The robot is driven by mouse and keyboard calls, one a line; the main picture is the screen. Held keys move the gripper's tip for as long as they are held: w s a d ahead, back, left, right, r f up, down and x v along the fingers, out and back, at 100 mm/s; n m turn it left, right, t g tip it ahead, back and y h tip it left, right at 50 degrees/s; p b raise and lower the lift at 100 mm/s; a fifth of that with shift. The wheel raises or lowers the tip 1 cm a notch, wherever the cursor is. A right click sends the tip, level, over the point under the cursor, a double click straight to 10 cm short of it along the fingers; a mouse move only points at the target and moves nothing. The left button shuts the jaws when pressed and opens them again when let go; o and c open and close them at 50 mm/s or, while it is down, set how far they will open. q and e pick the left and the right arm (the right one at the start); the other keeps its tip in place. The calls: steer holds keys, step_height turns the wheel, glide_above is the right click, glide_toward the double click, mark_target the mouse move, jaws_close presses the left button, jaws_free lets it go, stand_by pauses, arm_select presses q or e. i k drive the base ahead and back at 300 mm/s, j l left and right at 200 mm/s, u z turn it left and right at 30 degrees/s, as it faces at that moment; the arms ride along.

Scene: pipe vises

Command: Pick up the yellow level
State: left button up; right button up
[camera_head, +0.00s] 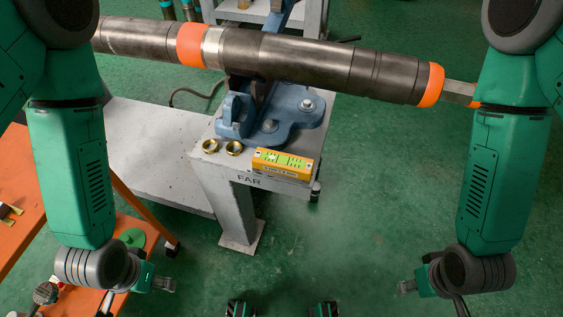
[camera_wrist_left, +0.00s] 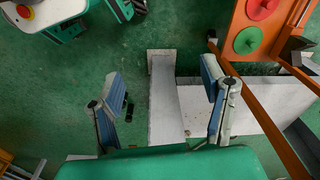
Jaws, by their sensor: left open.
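The yellow level (camera_head: 284,164) lies on the near edge of the grey stand marked FAR (camera_head: 222,178), below the blue vise (camera_head: 268,120). My left gripper (camera_head: 166,285) is low at the left, apart from the level and nearer to me. In the left wrist view my left gripper (camera_wrist_left: 163,82) is open and empty, its two blue-grey pads wide apart over the floor and a pale stand leg. The level cannot be made out in that view. My right gripper (camera_head: 405,287) is low at the right, far from the level; its jaws are too small to read.
A thick grey pipe (camera_head: 310,62) with orange bands spans above the stand, over the vise. Two brass rings (camera_head: 222,147) lie left of the level. An orange table (camera_head: 130,210) stands at the left, with a green disc (camera_wrist_left: 264,8) on it. Green floor is open at the right.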

mark_target(291, 165)
steer(key=j+z, duration=0.2)
steer(key=z, duration=0.2)
steer(key=k+j+z, duration=0.15)
steer(key=z, duration=0.25)
steer(key=k+j+z, duration=0.1)
steer(key=z, duration=0.25)
steer(key=k+j+z, duration=0.15)
steer(key=z, duration=0.25)
steer(key=i+j, duration=0.2)
